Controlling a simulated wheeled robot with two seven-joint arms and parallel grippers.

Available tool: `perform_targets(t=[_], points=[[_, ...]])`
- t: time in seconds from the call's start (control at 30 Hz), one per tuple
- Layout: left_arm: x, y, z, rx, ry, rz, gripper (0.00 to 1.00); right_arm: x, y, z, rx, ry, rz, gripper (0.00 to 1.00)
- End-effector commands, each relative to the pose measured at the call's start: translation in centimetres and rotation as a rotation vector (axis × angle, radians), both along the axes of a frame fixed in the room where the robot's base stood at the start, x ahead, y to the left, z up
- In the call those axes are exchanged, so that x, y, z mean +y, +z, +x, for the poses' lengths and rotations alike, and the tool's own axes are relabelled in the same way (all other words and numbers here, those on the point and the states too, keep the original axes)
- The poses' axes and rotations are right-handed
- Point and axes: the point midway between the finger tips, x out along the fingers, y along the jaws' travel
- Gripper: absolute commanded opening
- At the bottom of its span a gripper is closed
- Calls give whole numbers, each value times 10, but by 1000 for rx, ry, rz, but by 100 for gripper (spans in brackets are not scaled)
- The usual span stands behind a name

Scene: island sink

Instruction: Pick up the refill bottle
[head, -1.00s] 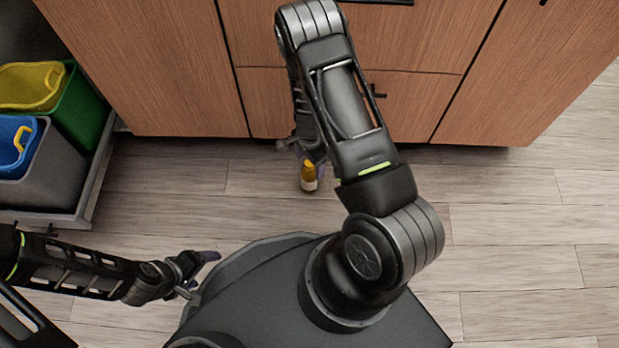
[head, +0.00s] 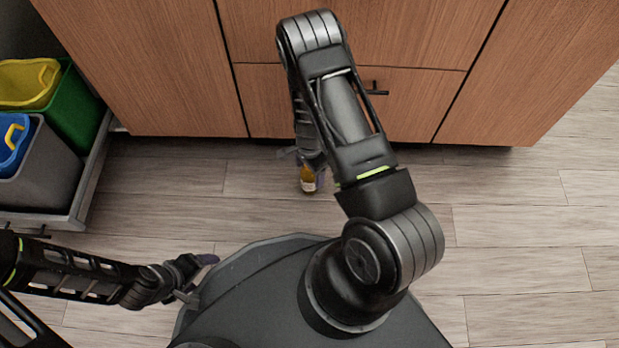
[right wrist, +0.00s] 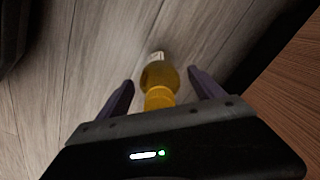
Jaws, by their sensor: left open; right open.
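The refill bottle (head: 308,184) is a small amber bottle with a yellow cap and a pale label. It stands on the wooden floor in front of the cabinet, partly covered by my right arm in the head view. In the right wrist view the bottle (right wrist: 158,77) lies between the two purple fingers of my right gripper (right wrist: 162,92), with a gap on each side. My right gripper is open. In the head view it is mostly hidden behind its arm. My left gripper (head: 203,276) is open and empty at the lower left, well away from the bottle.
The wooden cabinet (head: 160,70) rises just behind the bottle, with a black drawer handle (head: 376,88) near my right arm. A pull-out tray (head: 88,185) with green and grey bins stands at the left. The floor (head: 530,220) at the right is clear.

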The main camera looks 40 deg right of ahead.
Motion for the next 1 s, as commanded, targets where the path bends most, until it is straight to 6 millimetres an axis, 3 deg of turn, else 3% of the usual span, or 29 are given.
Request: perform_targets(t=[0.23,1.0], points=[[0,0,0,0,0,0,77,0,0,0,0,0,0,77],[0,0,0,0,0,0,77,0,0,0,0,0,0,14]])
